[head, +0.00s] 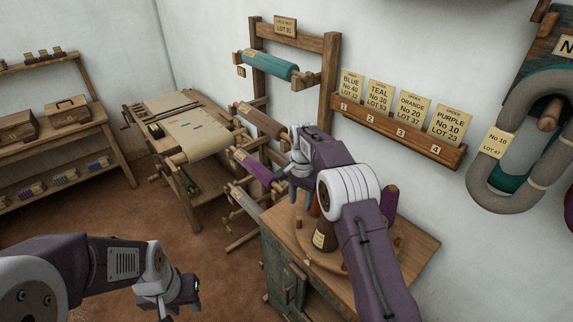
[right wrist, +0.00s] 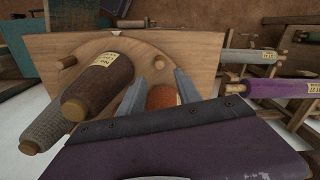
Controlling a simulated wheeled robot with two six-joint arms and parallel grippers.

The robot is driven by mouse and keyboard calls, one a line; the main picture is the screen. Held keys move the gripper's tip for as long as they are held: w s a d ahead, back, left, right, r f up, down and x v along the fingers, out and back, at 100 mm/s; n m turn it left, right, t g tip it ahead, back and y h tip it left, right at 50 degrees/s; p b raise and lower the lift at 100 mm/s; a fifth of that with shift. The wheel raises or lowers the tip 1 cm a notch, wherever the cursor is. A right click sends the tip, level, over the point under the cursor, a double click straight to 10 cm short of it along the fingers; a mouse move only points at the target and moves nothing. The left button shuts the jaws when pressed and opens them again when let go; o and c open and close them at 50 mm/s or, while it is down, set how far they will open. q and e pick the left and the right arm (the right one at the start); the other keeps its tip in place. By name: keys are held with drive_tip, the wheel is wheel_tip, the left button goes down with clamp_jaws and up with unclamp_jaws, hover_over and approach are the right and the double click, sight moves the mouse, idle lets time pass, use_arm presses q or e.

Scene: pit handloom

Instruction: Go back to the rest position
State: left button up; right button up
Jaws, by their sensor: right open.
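My right gripper (head: 293,190) is above the left part of the wooden cabinet top in the head view. In the right wrist view its two fingers (right wrist: 158,92) stand apart. An orange cone of yarn (right wrist: 163,97) shows in the gap between them, partly hidden by the gripper body; I cannot tell how far beyond the tips it is. Nothing is seen gripped. My left gripper (head: 182,297) is low at the left front of the head view, over the brown floor and away from the furniture. Its fingers are too small and turned to read.
The cabinet (head: 412,243) carries a round board with a brown cone (right wrist: 104,73), a grey cone (right wrist: 52,127) and a purple cone (head: 389,198). Behind stands a frame with a teal roll (head: 268,65) and a purple roll (head: 258,168). A card rack (head: 400,139) hangs on the wall.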

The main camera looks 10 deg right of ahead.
drive_tip(key=s+d+r+t+b, duration=0.1)
drive_tip(key=s+d+r+b, duration=0.1)
drive_tip(key=s+r, duration=0.55)
drive_tip(key=s+f+n, duration=0.4)
drive_tip(key=s+f, duration=0.1)
drive_tip(key=s, duration=0.4)
drive_tip(key=s+f+n, duration=0.5)
drive_tip(key=s, duration=0.5)
drive_tip(key=shift+s+d+f, duration=0.2)
drive_tip(key=shift+s+f, duration=0.1)
drive_tip(key=shift+s, duration=0.15)
